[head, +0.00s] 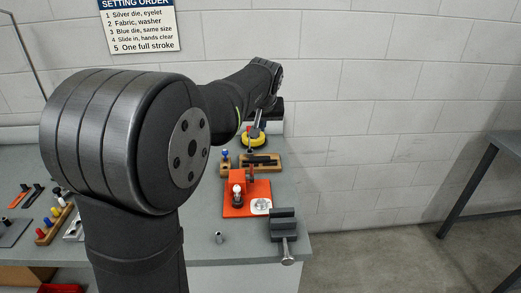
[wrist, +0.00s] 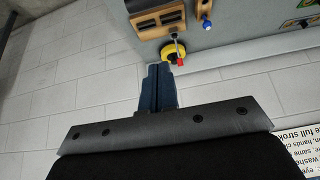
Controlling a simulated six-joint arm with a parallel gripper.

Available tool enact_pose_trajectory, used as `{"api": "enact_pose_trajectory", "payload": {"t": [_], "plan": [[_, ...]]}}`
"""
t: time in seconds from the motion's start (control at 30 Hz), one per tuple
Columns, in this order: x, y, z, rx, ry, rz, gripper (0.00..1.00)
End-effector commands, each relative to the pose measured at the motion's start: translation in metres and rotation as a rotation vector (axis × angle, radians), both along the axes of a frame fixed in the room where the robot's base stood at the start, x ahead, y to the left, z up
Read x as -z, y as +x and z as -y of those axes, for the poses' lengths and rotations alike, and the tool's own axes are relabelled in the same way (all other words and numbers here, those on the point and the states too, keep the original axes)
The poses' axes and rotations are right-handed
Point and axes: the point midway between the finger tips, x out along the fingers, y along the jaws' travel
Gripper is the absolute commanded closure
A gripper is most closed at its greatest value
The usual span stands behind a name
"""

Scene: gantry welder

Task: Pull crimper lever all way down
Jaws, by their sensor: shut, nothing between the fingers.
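An orange-red device on a flat base (head: 232,210), which looks like the crimper, stands on the bench in the head view. It has a pale knob and a silver round part. A dark red upright piece (head: 251,173) at its back may be its lever, but it is too small to be sure. My gripper (wrist: 161,68) is shut and empty in the wrist view, pointing toward the bench's back edge. In the head view my arm reaches past the device, with its end high near the wall. The gripper is apart from the device, which I cannot make out in the wrist view.
A yellow round item (head: 251,141) with a thin rod stands behind the device; it also shows in the wrist view (wrist: 167,52). A wooden rack (head: 272,163) lies nearby. A grey vise (head: 283,225) sits at the bench's right edge. A wall sign (head: 140,25) hangs at left.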

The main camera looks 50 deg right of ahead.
Motion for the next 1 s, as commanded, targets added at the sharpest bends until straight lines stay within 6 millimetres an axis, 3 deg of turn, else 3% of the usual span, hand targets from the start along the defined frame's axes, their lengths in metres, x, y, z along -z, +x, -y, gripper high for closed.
{"api": "enact_pose_trajectory", "payload": {"t": [0.27,0.73,1.0], "plan": [[0.008,0.003,0.003,-0.002,0.001,-0.002,1.0],[0.089,0.037,0.036,-0.004,0.002,-0.004,1.0],[0.092,0.013,0.013,-0.002,0.0,-0.001,1.0]]}}
